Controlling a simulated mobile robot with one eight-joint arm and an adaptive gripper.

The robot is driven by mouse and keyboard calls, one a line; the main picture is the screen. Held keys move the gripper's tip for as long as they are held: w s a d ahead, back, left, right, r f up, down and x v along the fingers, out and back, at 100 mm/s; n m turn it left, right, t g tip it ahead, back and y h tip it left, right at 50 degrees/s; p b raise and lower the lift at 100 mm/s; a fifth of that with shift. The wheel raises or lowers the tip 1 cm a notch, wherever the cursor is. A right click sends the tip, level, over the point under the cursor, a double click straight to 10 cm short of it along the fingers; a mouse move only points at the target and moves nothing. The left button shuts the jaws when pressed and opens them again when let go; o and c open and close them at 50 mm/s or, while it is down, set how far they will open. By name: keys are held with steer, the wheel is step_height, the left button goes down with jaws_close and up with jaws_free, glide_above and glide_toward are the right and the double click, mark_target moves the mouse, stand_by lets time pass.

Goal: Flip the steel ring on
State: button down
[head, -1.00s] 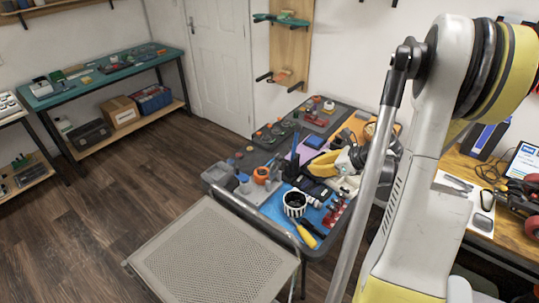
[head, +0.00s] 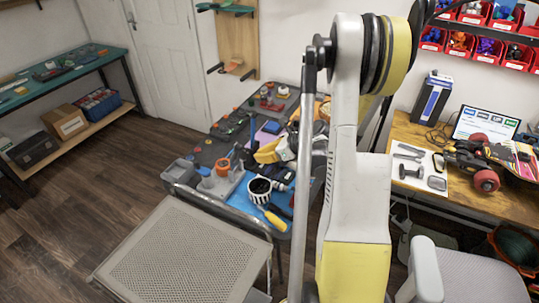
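I cannot make out a steel ring in the head view; any such ring is too small to tell or hidden. My white and yellow arm (head: 358,170) stands upright right of centre and covers part of the scene.
A mesh-seat chair (head: 185,250) stands in front of the cluttered table. On the right, a wooden bench (head: 465,205) holds a dark blue box (head: 431,99), a screen (head: 486,122) and a wheeled vehicle (head: 486,165). A grey chair (head: 470,270) stands before it. Floor at left is clear.

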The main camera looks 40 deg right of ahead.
steer(key=w, duration=0.1)
steer(key=w+a, duration=0.1)
steer(key=w, duration=0.1)
steer(key=w+a+f+b, duration=0.1)
steer(key=w, duration=0.1)
steer(key=shift+w, duration=0.2)
steer(key=shift+r, duration=0.1)
steer(key=shift+w+a+r+g+p, duration=0.1)
steer(key=shift+w+r+g+p, duration=0.1)
steer(key=shift+w+g+p, duration=0.2)
